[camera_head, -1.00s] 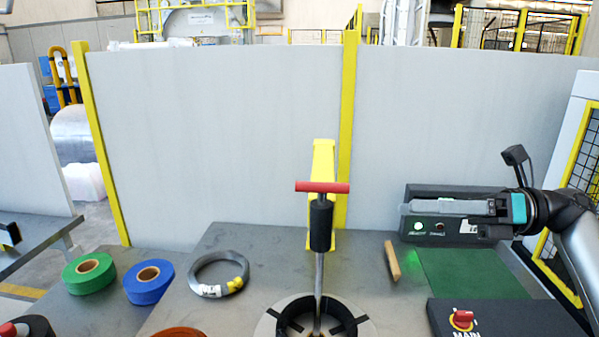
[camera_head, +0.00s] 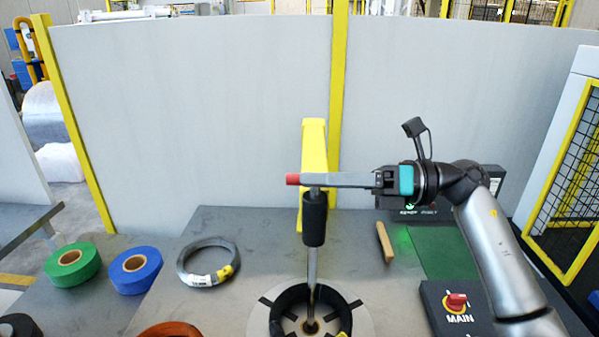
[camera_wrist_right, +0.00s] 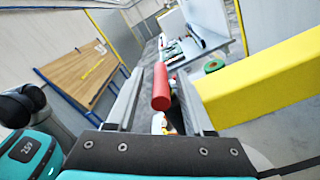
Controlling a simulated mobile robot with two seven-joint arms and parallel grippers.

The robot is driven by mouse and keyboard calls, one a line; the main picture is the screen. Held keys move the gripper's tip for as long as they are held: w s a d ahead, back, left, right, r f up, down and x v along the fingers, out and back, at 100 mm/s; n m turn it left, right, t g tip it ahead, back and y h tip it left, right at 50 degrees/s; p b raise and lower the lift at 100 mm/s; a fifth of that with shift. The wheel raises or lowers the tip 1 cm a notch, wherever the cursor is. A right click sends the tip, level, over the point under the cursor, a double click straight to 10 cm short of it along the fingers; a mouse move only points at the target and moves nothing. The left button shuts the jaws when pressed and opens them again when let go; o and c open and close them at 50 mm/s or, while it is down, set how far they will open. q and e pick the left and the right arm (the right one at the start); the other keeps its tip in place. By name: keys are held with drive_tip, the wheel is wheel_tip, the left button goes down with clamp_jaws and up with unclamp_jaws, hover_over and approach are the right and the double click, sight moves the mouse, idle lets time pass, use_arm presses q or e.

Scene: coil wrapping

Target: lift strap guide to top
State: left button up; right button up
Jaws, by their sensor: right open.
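The strap guide is a metal rod with a black sleeve (camera_head: 314,218) and a red crossbar handle (camera_head: 292,179). It stands upright above the round ring fixture (camera_head: 286,302) on the table. My right gripper (camera_head: 318,180) reaches in from the right at handle height, and its fingers hide most of the crossbar. In the right wrist view the red handle (camera_wrist_right: 161,88) lies between the two open fingers (camera_wrist_right: 158,100). I cannot tell whether a finger touches it. My left gripper is not in view.
A yellow post (camera_head: 314,150) stands just behind the guide. Green tape (camera_head: 72,265), blue tape (camera_head: 136,270) and a wrapped grey coil (camera_head: 208,262) lie to the left. A wooden piece (camera_head: 385,242) and a control box with a red MAIN switch (camera_head: 456,302) are at right.

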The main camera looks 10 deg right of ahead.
drive_tip(key=shift+x, duration=1.55)
drive_tip(key=shift+w, duration=0.1)
clamp_jaws()
